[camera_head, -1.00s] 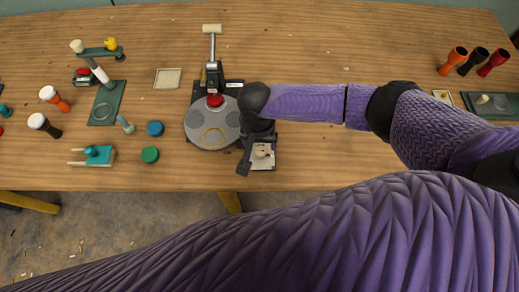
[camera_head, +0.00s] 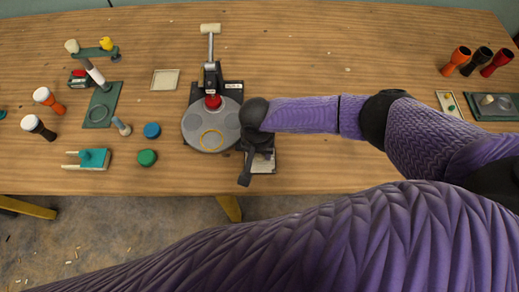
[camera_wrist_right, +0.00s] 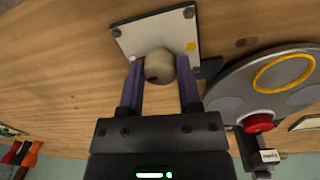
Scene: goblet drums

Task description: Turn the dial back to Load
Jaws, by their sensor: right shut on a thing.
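The dial is a beige round knob (camera_wrist_right: 159,66) on a pale plate (camera_wrist_right: 133,36) in the right wrist view. The plate has a yellow mark on one side and a dark dot at a corner; no lettering on it can be read. My right gripper (camera_wrist_right: 160,76) has its two purple-grey fingers closed on either side of the knob. In the head view, my right gripper (camera_head: 246,172) hangs over the plate (camera_head: 264,163) and hides the knob. My left gripper is not in view.
Left of the plate stands a grey turntable (camera_head: 196,132) with a yellow ring, a red knob (camera_head: 213,101) and a mallet-like lever (camera_head: 210,45). Blue (camera_head: 152,130) and green (camera_head: 147,158) discs lie further left.

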